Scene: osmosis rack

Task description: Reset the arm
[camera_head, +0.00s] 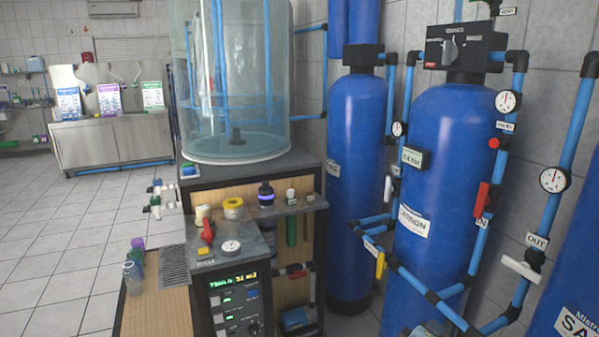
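Neither of my arms shows in the camera head view, and neither gripper is in it. The osmosis rack fills the middle and right. A clear cylindrical tank (236,130) stands on a dark-topped cabinet (309,168). Two blue pressure vessels, one at the centre (357,150) and a larger labelled one (443,180), stand to its right. A control panel with a lit green display (233,282) sits low at the centre. A red-handled valve (207,231) stands on the counter above it.
Blue pipes with gauges (554,180), a red handle (482,199) and a white handle (520,269) run at right. Small bottles (133,270) stand at lower left. A steel sink unit (110,140) is at the back left. The tiled floor (70,225) at left is clear.

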